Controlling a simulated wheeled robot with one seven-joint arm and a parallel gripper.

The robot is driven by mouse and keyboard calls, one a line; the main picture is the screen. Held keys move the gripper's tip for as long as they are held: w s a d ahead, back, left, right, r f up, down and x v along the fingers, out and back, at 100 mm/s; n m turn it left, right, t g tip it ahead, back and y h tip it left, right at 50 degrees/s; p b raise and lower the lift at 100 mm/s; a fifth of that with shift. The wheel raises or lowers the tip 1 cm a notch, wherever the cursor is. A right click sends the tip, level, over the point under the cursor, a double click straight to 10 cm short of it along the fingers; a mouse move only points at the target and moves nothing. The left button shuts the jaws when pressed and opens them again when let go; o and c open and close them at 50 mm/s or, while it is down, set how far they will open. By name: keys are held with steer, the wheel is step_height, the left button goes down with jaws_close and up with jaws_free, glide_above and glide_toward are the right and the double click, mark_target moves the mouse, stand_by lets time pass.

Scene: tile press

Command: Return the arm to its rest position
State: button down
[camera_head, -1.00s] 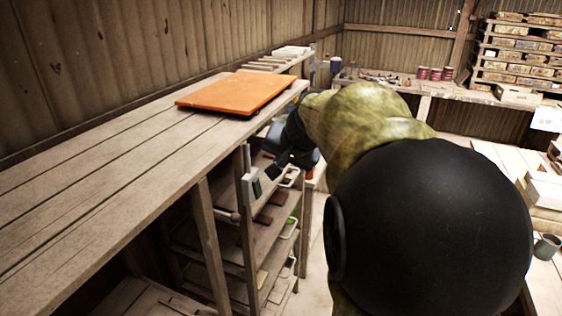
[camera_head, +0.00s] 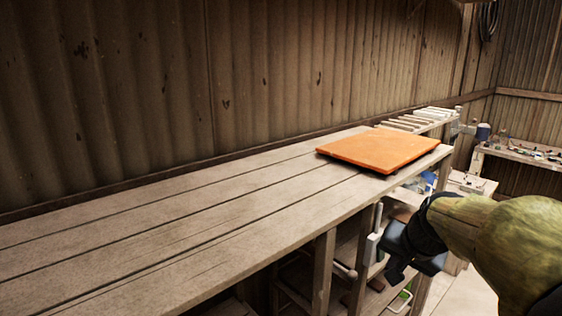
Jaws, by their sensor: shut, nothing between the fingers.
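My arm comes in from the right edge. My gripper (camera_head: 395,272) hangs at its end, beside the front edge of the wooden workbench (camera_head: 150,225) and a little below its top. It is dark, points down and left, and shows nothing held. Its fingertips are small and dark against the shelves, so fine detail is hard to see. A flat orange tile or board (camera_head: 380,149) lies on the far part of the bench top, apart from my gripper.
Shelves with trays (camera_head: 345,268) stand under the bench, close behind my gripper. Pale slats (camera_head: 410,122) lie at the bench's far end. A second bench (camera_head: 525,152) with small items stands at the back right. The near bench top is clear.

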steer(key=s+a+f+n+g, duration=0.2)
steer(key=s+a+f, duration=0.3)
steer(key=f, duration=0.3)
steer(key=s+a+f+n+g, duration=0.1)
steer(key=s+a+f+n, duration=0.4)
steer(key=f, duration=0.4)
steer(key=shift+s+a+g, duration=0.15)
steer(key=shift+s+g, duration=0.25)
steer(key=shift+s, duration=0.15)
